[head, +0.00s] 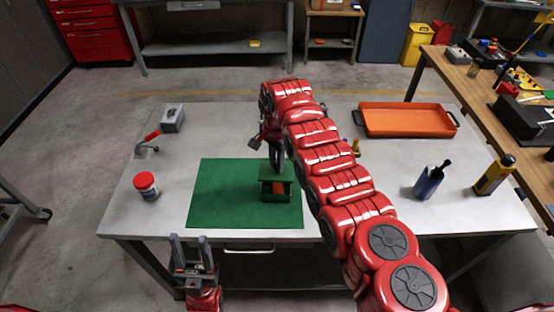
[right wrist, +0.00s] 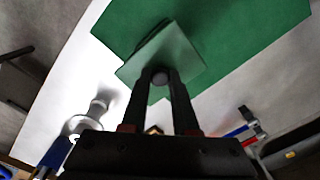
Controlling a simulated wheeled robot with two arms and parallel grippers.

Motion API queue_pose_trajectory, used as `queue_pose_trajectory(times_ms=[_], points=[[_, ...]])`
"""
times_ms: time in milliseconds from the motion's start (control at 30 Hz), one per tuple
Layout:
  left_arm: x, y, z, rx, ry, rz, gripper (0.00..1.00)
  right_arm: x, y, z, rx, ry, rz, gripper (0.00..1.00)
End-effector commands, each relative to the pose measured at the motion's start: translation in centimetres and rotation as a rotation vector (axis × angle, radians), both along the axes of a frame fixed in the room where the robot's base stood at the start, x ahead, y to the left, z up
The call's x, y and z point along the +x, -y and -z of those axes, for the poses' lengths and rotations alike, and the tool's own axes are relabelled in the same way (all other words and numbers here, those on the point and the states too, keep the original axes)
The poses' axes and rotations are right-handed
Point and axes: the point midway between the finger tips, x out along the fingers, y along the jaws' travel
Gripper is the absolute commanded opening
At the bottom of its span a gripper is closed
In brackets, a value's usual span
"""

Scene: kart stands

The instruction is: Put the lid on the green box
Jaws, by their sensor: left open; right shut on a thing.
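The green box (head: 276,198) stands on a green mat near the middle of the table, with something orange-red visible inside it. My right gripper (head: 276,164) is above the box and shut on the knob of the green lid (right wrist: 172,50). In the right wrist view the fingers (right wrist: 161,78) close on the round knob, and the square lid hides the box. In the head view the lid (head: 275,173) appears above the box; whether they touch is unclear. My left gripper (head: 193,250) is open and empty, in front of the table's front edge.
The green mat (head: 220,195) is bare left of the box. A red-capped jar (head: 146,186), a red-handled tool (head: 148,141) and a grey block (head: 172,118) are at left. An orange tray (head: 406,120), a blue bottle (head: 428,183) and a yellow bottle (head: 494,175) are at right.

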Motion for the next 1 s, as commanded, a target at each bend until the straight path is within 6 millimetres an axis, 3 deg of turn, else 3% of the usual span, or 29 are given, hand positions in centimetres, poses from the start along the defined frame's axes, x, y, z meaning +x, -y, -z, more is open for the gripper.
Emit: queue_pose_trajectory(times_ms=[600, 1000], points=[[0.0, 0.0, 4.3, 0.000, 0.000, 0.000, 0.50, 0.0, -0.1, 5.7, 0.000, 0.000, -0.003, 0.00], [0.0, 0.0, 4.6, 0.000, 0.000, 0.000, 0.50, 0.0, 0.0, 6.1, 0.001, -0.001, -0.003, 0.00]])
